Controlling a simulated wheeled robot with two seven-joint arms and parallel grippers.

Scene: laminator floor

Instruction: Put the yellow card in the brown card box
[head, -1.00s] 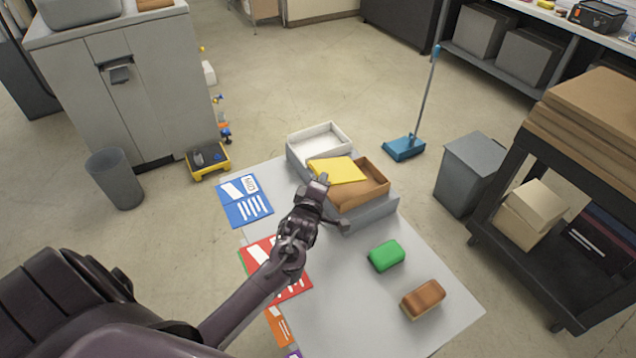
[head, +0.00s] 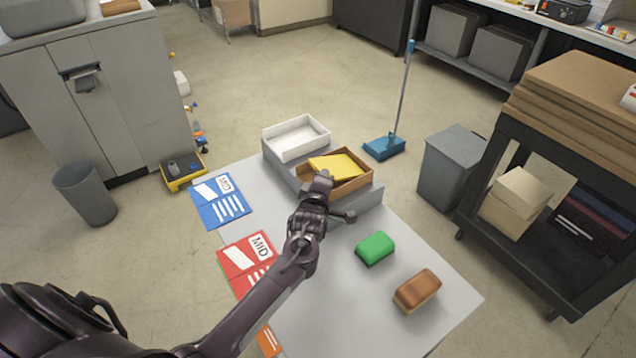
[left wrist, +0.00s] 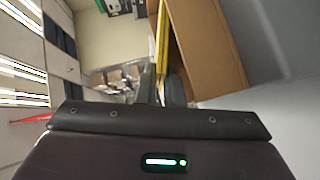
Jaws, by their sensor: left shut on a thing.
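The yellow card (head: 336,167) is over the brown card box (head: 362,184) in the head view, its far part within the box's outline. My left gripper (head: 322,180) is shut on the card's near edge, at the near left side of the box. In the left wrist view the card (left wrist: 161,38) shows edge-on as a thin yellow strip, beside the brown wall of the box (left wrist: 208,48). I cannot tell whether the card touches the box floor. My right gripper is not in view.
The brown box stands on a grey stand (head: 358,202) next to a white tray (head: 297,138). On the grey mat (head: 330,310) are a green block (head: 374,248) and a brown brush-like block (head: 417,290). Blue (head: 221,203) and red (head: 243,262) cards lie at left.

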